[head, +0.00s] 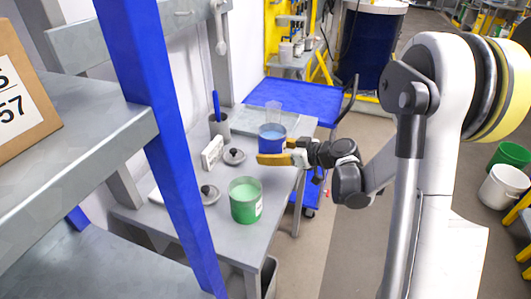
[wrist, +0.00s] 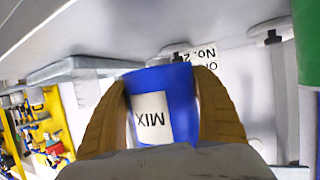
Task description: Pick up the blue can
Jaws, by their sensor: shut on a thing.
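The blue can (head: 272,141) is near the far right part of the grey table in the head view, open at the top with light blue content. In the wrist view the blue can (wrist: 165,88) fills the middle, with a white label reading MIX that appears upside down. My gripper (head: 274,157) reaches it from the right; its yellow-tan fingers (wrist: 165,105) are on both sides of the can, shut on it. I cannot tell whether the can's base touches the table.
A green can (head: 246,202) stands on the grey table (head: 225,237), nearer to me. Two lids (head: 234,156), a white sign (head: 212,153) and a cup with a blue tool (head: 219,125) are to the left. A blue shelf post (head: 165,130) crosses the foreground.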

